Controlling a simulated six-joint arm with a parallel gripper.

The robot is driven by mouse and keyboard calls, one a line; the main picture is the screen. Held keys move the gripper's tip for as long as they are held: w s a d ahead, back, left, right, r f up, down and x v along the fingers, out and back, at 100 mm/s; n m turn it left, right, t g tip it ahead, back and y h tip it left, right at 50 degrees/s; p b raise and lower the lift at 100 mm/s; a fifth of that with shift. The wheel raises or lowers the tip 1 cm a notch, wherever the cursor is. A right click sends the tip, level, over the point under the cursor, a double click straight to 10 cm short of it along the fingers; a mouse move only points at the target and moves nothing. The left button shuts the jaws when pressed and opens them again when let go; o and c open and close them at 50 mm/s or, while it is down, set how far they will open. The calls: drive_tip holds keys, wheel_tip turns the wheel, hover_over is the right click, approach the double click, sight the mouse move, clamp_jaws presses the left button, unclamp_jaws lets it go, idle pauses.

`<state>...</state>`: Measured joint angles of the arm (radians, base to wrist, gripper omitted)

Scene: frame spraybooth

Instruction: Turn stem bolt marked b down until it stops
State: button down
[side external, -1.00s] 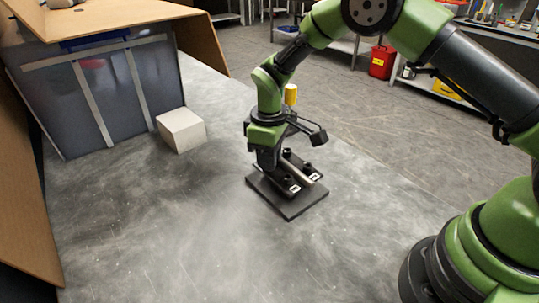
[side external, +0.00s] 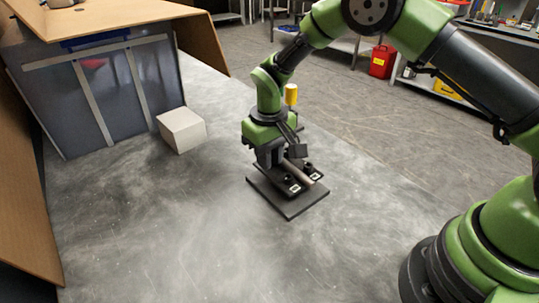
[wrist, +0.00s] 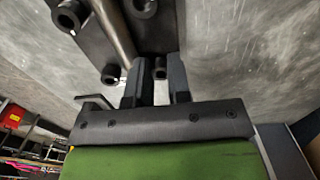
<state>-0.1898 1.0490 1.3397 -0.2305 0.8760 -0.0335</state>
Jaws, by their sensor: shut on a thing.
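A black stem clamp (side external: 303,185) with a pale rod (side external: 300,171) lying across it sits on a dark base plate (side external: 291,208). Two black bolts with white tags show at its near end, a left one (side external: 288,180) and a right one (side external: 308,168); I cannot read the tags. My gripper (side external: 270,162) points down over the far end of the clamp. In the wrist view my gripper (wrist: 156,65) is shut on a black bolt (wrist: 159,69), its fingers on either side. The held bolt's marking is hidden.
A white block (side external: 182,130) lies on the grey bench (side external: 150,220) to the left. Behind it stands a spray booth with wooden panels (side external: 195,40). A yellow cylinder (side external: 291,94) shows behind my wrist. The bench in front of the plate is clear.

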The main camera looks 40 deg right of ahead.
drive_tip(key=m, duration=0.6)
drive_tip(key=shift+a+m, duration=0.1)
drive_tip(key=shift+m, duration=0.2)
drive_tip(key=m, duration=0.5)
drive_tip(key=shift+a, duration=0.1)
drive_tip(key=shift+m, duration=0.3)
drive_tip(key=c, duration=1.1)
unclamp_jaws()
drive_tip(key=shift+o, duration=0.2)
drive_tip(key=shift+w, duration=0.1)
wheel_tip(320, 180, up, 10)
